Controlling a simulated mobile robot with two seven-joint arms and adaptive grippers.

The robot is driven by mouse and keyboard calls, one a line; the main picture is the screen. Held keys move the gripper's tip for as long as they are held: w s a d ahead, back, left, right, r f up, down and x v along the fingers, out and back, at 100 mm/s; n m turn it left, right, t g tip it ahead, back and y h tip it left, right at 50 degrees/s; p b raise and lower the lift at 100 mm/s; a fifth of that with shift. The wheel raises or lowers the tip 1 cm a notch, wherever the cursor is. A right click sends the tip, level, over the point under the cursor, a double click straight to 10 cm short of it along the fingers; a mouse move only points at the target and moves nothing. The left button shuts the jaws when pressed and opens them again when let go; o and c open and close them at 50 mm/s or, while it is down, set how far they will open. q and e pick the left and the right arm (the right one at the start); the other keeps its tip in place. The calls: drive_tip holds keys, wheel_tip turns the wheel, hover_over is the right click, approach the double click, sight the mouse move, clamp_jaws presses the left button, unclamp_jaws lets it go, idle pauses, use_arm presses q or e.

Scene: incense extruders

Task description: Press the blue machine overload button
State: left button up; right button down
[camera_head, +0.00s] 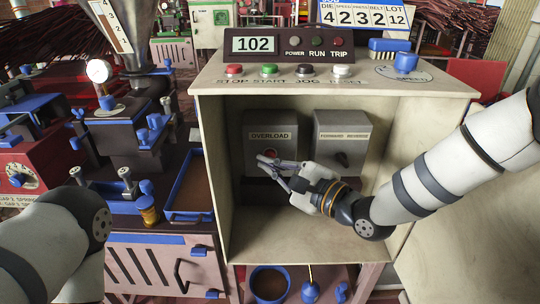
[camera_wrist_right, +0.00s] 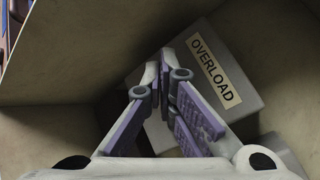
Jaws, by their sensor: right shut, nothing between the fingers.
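The grey box labelled OVERLOAD (camera_head: 259,122) is on the back wall inside an open cabinet. It also shows in the wrist view (camera_wrist_right: 190,70), tilted. A red button (camera_head: 271,152) shows on its front in the head view, just above my fingers. In the wrist view I do not see the button; my fingers cover part of the box. My right gripper (camera_head: 261,160) is shut and empty inside the cabinet, its tips in front of the lower part of the box. In the wrist view the fingertips (camera_wrist_right: 164,62) meet before the box. I cannot tell whether they touch it. My left gripper is not in view.
A FORWARD/REVERSE switch box (camera_head: 342,128) is right of the OVERLOAD box. The cabinet's side wall (camera_head: 211,150) stands close on the left. Above is a control panel (camera_head: 430,88) with coloured buttons and a blue speed knob (camera_head: 405,62). The cabinet floor (camera_head: 290,240) is clear.

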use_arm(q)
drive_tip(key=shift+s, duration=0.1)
use_arm(e)
drive_tip(key=shift+w, duration=0.1)
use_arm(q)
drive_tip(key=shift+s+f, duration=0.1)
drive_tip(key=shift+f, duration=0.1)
use_arm(e)
drive_tip(key=shift+w, duration=0.3)
use_arm(q)
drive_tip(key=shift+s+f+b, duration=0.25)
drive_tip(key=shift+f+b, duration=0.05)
drive_tip(key=shift+b, duration=0.15)
use_arm(e)
drive_tip(key=shift+w, duration=0.55)
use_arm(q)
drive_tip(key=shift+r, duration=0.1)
use_arm(e)
drive_tip(key=shift+s, duration=0.1)
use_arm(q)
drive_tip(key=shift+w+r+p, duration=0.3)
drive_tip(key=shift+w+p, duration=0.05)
use_arm(e)
drive_tip(key=shift+s, duration=0.85)
